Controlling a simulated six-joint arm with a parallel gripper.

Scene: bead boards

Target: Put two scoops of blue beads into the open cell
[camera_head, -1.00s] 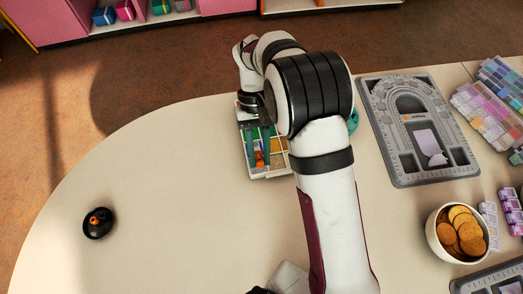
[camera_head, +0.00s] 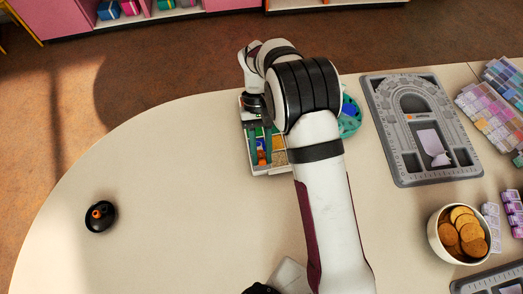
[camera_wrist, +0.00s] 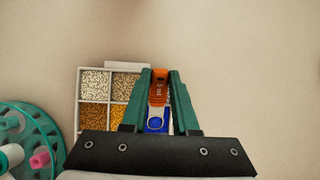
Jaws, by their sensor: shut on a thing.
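My gripper (camera_wrist: 160,78) has two green fingers shut on an orange scoop (camera_wrist: 159,88), which also shows in the head view (camera_head: 261,157). The scoop is over the right side of a white divided bead tray (camera_wrist: 108,102). Blue (camera_wrist: 156,123) shows between the fingers below the orange part; I cannot tell whether it is beads in a cell or in the scoop. Other cells hold pale beads (camera_wrist: 94,82), tan beads (camera_wrist: 124,86) and orange-gold beads (camera_wrist: 92,117). In the head view my arm covers part of the tray (camera_head: 270,171). I cannot make out the open cell.
A teal round holder (camera_wrist: 50,128) with spools stands beside the tray. A grey bead board (camera_head: 400,165), a bowl of biscuits (camera_head: 434,238) and purple bead boxes (camera_head: 492,118) are at the right. A black round object (camera_head: 100,226) lies at the left. The left tabletop is otherwise clear.

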